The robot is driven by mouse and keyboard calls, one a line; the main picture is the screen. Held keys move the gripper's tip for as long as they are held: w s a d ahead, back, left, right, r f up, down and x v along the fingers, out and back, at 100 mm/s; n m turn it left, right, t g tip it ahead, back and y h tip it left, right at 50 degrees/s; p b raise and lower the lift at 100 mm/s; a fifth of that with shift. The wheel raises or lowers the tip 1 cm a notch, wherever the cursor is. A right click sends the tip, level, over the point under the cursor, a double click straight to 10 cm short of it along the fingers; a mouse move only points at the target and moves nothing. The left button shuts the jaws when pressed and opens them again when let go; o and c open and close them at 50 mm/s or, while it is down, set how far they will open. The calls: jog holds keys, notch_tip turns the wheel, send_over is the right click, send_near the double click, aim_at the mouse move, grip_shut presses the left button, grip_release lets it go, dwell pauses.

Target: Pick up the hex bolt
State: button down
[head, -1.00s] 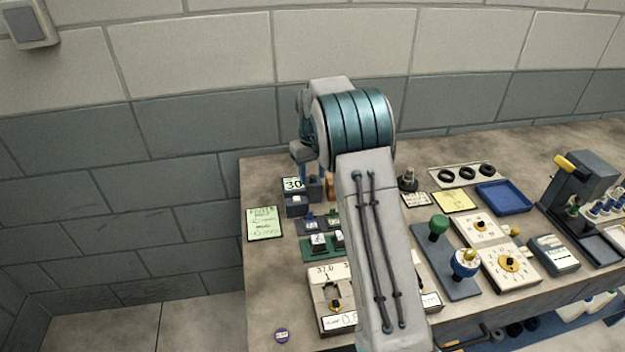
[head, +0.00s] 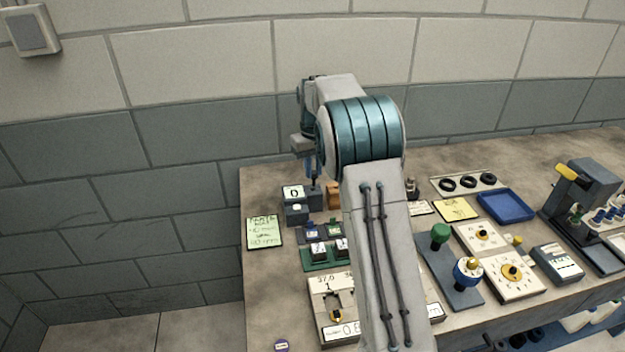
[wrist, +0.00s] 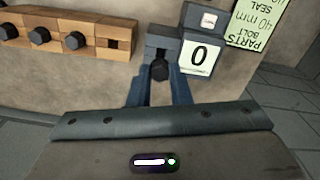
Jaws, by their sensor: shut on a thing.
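My gripper (wrist: 160,88) is shut on the hex bolt (wrist: 159,70), whose dark head shows between the two blue fingers in the wrist view. In that view they overlap the front of a dark grey block (wrist: 162,40) beside a display reading 0 (wrist: 199,56). In the head view my gripper (head: 311,168) is above the same display unit (head: 293,192), and the bolt is too small or hidden to make out. A wooden rack (wrist: 98,28) holds several dark hex bolts, with an empty slot at its right end.
A green parts card (head: 264,232) lies left of the display unit. Green and dark fixtures (head: 325,255) and a cream gauge box (head: 322,290) stand nearer. A blue tray (head: 505,206) and a dark press (head: 585,200) are to the right. My arm hides the bench middle.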

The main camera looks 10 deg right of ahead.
jog(key=s+d+r+b, duration=0.2)
jog(key=s+d+r, duration=0.45)
jog(key=d, duration=0.35)
notch_tip(320, 180, up, 8)
jog(key=p, duration=0.7)
jog(key=shift+w+f, duration=0.2)
jog(key=shift+w, duration=0.1)
jog(key=shift+a, duration=0.15)
